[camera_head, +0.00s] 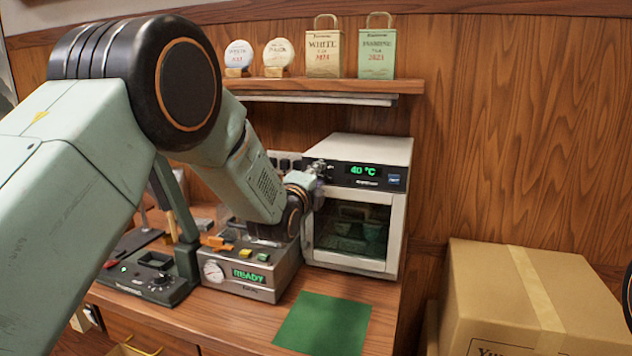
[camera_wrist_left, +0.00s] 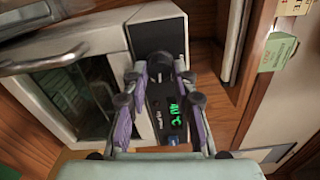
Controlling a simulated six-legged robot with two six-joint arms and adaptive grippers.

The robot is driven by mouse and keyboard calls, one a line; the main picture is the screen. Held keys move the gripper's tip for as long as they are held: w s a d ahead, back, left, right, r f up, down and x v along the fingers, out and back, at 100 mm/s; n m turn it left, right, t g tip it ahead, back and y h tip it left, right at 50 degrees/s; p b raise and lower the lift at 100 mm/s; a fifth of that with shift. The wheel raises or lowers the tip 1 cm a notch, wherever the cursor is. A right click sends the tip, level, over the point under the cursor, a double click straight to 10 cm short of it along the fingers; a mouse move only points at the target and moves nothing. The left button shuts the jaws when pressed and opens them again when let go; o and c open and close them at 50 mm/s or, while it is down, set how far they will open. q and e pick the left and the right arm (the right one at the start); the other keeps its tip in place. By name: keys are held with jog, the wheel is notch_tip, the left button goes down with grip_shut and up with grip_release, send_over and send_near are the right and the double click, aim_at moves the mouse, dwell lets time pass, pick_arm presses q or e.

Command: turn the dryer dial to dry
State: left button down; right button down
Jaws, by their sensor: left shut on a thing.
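The dryer (camera_head: 400,208) is a cream box with a glass door and a black top panel (camera_head: 366,177) that reads a green "40 °C". My left gripper (camera_head: 318,172) reaches the left end of this panel and hides the dial there in the head view. In the left wrist view the dryer (camera_wrist_left: 103,35) is turned on its side. The dark round dial (camera_wrist_left: 159,64) lies between the fingertips of my left gripper (camera_wrist_left: 160,72), which is shut on it. I cannot read the dial's marks. My right gripper is not in view.
A steel machine (camera_head: 283,293) showing "READY" stands left of the dryer, near my left arm. A dark device (camera_head: 160,289) stands further left. A green mat (camera_head: 322,324) lies bare in front. A shelf (camera_head: 330,86) with tea packages hangs above. A cardboard box (camera_head: 520,300) stands right.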

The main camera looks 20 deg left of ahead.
pick_arm(q)
jog(key=shift+r+m+b, duration=0.2)
jog(key=shift+m+b, duration=0.3)
jog(key=shift+m, duration=1.7)
jog(key=c, duration=1.5)
grip_release()
jog(key=o, duration=0.4)
jog(key=shift+w+f, duration=0.1)
jog(key=shift+f, duration=0.1)
jog(key=shift+o, duration=0.2)
jog(key=s, duration=1.2)
jog(key=shift+a, duration=0.2)
